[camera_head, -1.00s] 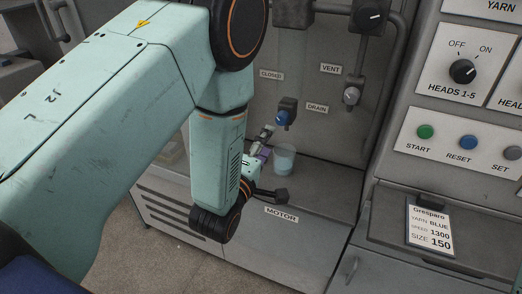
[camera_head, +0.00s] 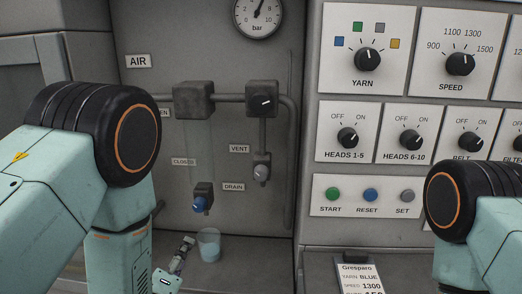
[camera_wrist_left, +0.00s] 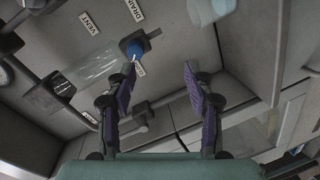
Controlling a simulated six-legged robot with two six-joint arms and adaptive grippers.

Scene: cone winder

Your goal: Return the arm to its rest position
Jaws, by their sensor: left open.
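My left arm comes in from the left in the head view and its forearm hangs down. My left gripper (camera_head: 187,243) is small there, beside and left of a clear cup (camera_head: 208,246) under the drain valve. In the left wrist view its two purple-padded fingers (camera_wrist_left: 160,84) are spread apart with nothing between them.
The drain valve's blue knob (camera_head: 200,205) sits just above the cup. The vent valve (camera_head: 262,170), pipes and a pressure gauge (camera_head: 259,15) are on the back wall. A control panel (camera_head: 366,196) with knobs and buttons stands right. A job card (camera_head: 361,280) lies below it.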

